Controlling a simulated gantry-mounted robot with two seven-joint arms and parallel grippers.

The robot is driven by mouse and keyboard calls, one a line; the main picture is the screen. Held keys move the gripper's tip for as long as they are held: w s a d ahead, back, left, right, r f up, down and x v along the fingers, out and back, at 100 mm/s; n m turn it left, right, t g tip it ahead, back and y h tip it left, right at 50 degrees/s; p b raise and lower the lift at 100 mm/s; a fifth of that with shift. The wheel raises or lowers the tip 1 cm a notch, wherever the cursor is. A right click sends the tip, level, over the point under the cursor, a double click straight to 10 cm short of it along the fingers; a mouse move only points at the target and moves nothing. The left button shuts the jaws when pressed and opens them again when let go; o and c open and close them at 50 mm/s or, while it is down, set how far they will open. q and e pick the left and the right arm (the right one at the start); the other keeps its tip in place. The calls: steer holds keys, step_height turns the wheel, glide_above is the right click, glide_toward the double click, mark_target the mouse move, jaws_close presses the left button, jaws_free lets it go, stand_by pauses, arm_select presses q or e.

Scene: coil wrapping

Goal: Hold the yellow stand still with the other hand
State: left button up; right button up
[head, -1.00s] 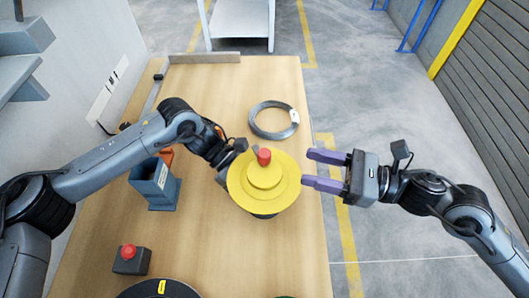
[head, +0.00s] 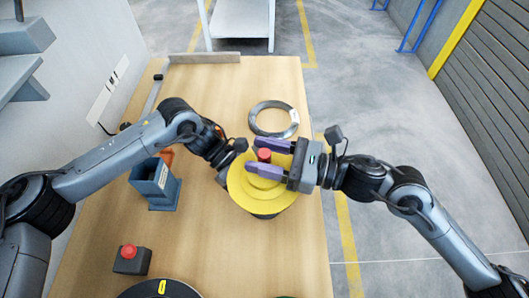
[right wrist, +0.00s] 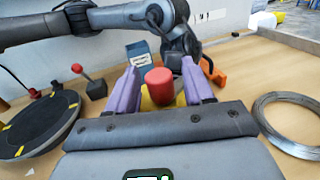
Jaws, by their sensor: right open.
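The yellow stand (head: 262,196) is a round stepped disc with a red knob (head: 264,155) on top, near the table's right edge. My right gripper (head: 253,155) reaches over it from the right, with open purple fingers on either side of the knob. In the right wrist view the knob (right wrist: 159,82) shows between the fingers, with a gap on each side, and a little yellow behind. My left gripper (head: 226,168) is at the stand's upper left rim. Its jaws are hidden, and I cannot tell whether it touches the stand.
A grey wire coil (head: 273,118) with a white tag lies behind the stand. A blue-grey bin (head: 155,184) and a red-button box (head: 131,260) stand to the left. A dark round turntable (right wrist: 38,125) shows in the right wrist view. The table's middle back is clear.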

steer(key=c, duration=0.9)
steer(key=shift+c, duration=0.2)
steer(key=shift+n+g, duration=0.4)
steer(key=shift+g, duration=0.2)
steer(key=n+g, duration=0.2)
steer(key=g, duration=0.2)
steer(key=shift+w+n+y, duration=0.1)
steer(key=shift+n+y, duration=0.2)
steer(key=shift+n, duration=0.1)
steer(key=n+g, duration=0.2)
steer(key=g, duration=0.1)
steer(key=n+g+h, duration=0.1)
steer(key=n+g, duration=0.1)
steer(key=g, duration=0.2)
steer(key=shift+n+h, duration=0.3)
steer(key=n+g+h, duration=0.2)
steer(key=g, duration=0.1)
steer(key=n+g+h, duration=0.1)
steer(key=n+g, duration=0.1)
steer(key=shift+a+g+h, duration=0.15)
steer(key=shift+g+h, duration=0.25)
steer(key=shift+n+g+h, duration=1.4)
steer(key=shift+n+h, duration=0.3)
steer(key=shift+h, duration=0.4)
steer(key=shift+d+h, duration=0.25)
steer(key=shift+h, duration=0.05)
